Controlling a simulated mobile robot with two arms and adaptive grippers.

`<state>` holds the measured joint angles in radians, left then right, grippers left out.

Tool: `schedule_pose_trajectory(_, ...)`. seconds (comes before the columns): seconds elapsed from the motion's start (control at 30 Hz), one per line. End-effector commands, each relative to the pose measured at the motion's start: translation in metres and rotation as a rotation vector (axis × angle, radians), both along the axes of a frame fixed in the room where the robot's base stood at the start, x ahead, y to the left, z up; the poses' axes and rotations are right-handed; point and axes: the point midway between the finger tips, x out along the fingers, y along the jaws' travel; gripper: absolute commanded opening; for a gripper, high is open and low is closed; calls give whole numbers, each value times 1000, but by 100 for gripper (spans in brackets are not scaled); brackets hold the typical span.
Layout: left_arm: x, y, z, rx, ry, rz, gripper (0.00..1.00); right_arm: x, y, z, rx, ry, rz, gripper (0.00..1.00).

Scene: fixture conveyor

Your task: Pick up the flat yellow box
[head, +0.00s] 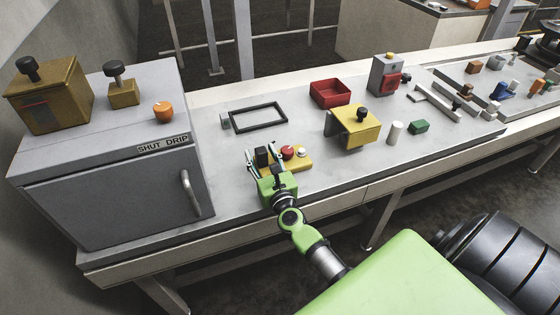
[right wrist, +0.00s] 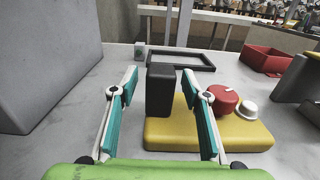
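A flat yellow box (head: 302,163) lies on the grey worktop just beyond my right gripper. It carries an upright black block, a red knob and a white knob. In the right wrist view the box (right wrist: 165,134) lies low and to the right, and its black block (right wrist: 160,92) stands between the two fingers. My right gripper (right wrist: 160,85) is open, with a gap showing on each side of the block. In the head view this gripper (head: 262,155) covers part of the box's left end. My left gripper is not in view.
A grey cabinet (head: 108,193) stands left, with several items on top. A black frame (head: 258,116) lies behind the flat box. A taller yellow box (head: 355,128), a white cylinder (head: 396,133), a green block (head: 419,127) and a red tray (head: 330,93) stand right. Worktop between is partly clear.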

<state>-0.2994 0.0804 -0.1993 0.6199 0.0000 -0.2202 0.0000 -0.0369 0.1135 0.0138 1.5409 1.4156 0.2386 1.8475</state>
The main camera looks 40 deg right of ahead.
Motion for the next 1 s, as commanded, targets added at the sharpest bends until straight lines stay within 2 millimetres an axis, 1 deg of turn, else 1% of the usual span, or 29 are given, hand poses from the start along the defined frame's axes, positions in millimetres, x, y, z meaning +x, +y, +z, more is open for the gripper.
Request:
schedule_pose_trajectory(0.03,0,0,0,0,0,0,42,0,0,0,0,0,0,33)
schedule_pose_trajectory(0.07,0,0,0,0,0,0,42,0,0,0,0,0,0,25)
schedule_pose_trajectory(0.1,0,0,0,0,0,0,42,0,0,0,0,0,0,14)
schedule_pose_trajectory(0.17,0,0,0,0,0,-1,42,0,0,0,0,0,0,0)
schedule_pose_trajectory(0.5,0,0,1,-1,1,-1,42,0,0,2,-1,-2,-1,0)
schedule_pose_trajectory(0.67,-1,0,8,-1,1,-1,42,0,0,11,-1,-3,-1,0)
schedule_pose_trajectory(0.77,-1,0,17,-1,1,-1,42,0,0,20,0,-3,-2,0)
schedule_pose_trajectory(0.9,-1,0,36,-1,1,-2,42,0,0,41,0,-3,0,0)
schedule_pose_trajectory(0.97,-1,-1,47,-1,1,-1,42,-7,7,50,1,-1,1,0)
schedule_pose_trajectory(1.0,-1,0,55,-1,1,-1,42,-12,10,59,2,-1,1,0)
